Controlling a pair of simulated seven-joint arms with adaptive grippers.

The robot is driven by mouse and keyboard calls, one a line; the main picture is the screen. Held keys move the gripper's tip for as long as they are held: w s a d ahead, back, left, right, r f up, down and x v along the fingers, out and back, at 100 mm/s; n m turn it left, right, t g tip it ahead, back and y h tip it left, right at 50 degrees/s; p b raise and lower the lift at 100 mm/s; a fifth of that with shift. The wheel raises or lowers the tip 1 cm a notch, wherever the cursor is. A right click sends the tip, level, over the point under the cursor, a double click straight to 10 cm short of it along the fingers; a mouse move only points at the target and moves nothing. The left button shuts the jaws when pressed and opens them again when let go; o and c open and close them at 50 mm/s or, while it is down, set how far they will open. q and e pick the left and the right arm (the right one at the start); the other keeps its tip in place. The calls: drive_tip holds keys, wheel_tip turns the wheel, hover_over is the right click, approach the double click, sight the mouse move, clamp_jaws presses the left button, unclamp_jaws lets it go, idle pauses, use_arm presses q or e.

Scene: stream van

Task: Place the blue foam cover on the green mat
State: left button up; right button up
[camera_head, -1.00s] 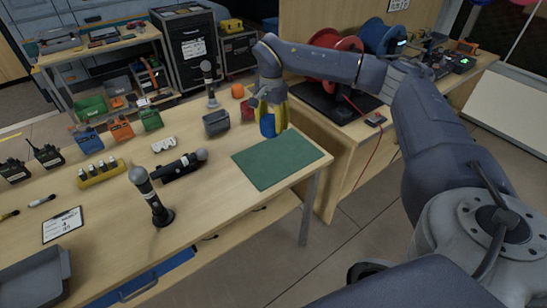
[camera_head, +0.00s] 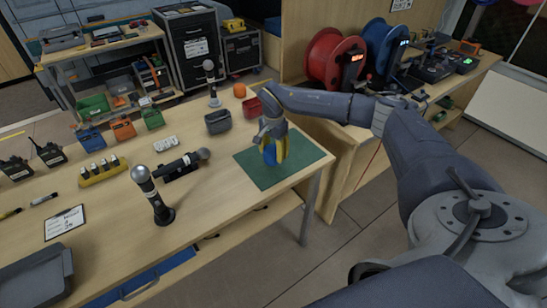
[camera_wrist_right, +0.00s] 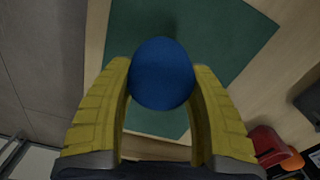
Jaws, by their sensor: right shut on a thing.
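The green mat (camera_head: 300,158) lies flat at the right end of the wooden table. My right gripper (camera_head: 275,150), with yellow fingers, is over the mat and shut on the blue foam cover (camera_head: 269,153). In the right wrist view the cover (camera_wrist_right: 161,74) is a round blue shape between the two yellow fingertips (camera_wrist_right: 160,85), with the mat (camera_wrist_right: 215,40) behind it. I cannot tell whether the cover touches the mat. My left gripper is not in view.
Microphones (camera_head: 152,196) stand and lie left of the mat. A grey bin (camera_head: 218,122), a red bin (camera_head: 252,107) and an orange ball (camera_head: 239,90) are behind it. The table's front edge is close to the mat. Cable reels (camera_head: 335,60) stand on the bench behind.

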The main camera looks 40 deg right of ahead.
sight(273, 146)
drive_tip(key=shift+f, duration=1.4)
drive_tip(key=o, duration=1.3)
drive_tip(key=shift+f, duration=0.1)
wheel_tip(273, 146, up, 12)
drive_tip(key=shift+r, duration=0.15)
